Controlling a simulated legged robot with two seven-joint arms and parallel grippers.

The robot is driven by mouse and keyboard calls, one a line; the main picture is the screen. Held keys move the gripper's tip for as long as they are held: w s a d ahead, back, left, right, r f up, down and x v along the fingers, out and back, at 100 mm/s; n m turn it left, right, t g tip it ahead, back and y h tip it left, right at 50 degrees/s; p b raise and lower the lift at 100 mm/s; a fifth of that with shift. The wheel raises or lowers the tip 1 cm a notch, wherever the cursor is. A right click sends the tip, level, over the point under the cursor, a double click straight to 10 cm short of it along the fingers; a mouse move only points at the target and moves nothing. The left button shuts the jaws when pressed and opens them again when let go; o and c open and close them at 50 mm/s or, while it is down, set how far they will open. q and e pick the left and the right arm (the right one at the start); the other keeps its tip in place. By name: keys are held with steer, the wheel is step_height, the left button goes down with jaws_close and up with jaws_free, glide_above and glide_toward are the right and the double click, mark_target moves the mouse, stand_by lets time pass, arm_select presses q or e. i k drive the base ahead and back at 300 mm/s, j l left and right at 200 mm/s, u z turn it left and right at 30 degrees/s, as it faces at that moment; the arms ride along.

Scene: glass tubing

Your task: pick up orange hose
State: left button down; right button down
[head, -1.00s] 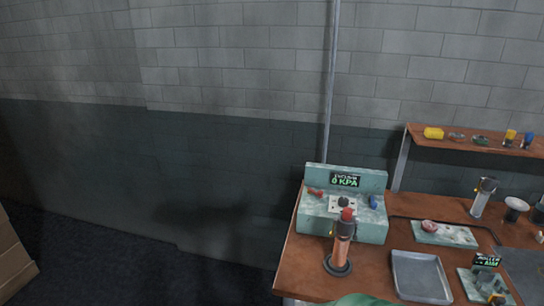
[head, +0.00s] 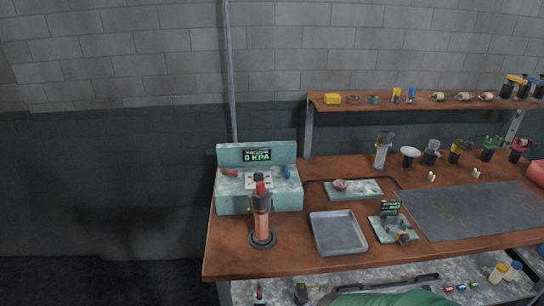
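I cannot make out a thing that is clearly an orange hose. An upright orange cylinder (head: 262,224) with a dark and red top stands on a round black base at the front left of the workbench (head: 290,262). Whether it is the hose, I cannot tell. A thin dark line (head: 350,179), like a tube or cable, runs along the bench behind a small pale green plate (head: 365,191). Neither of my grippers shows in the head view.
A pale green pressure unit (head: 230,202) reading 0 KPA stands at the back left. A grey metal tray (head: 338,234) and a small green device (head: 384,229) lie in front. A dark mat (head: 450,210) covers the right. A wall shelf (head: 420,104) holds small parts.

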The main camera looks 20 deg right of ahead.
mark_target(262, 236)
steer(key=i+j, duration=0.25)
steer(key=i, duration=0.15)
steer(key=i+j, duration=0.3)
steer(key=i, duration=0.15)
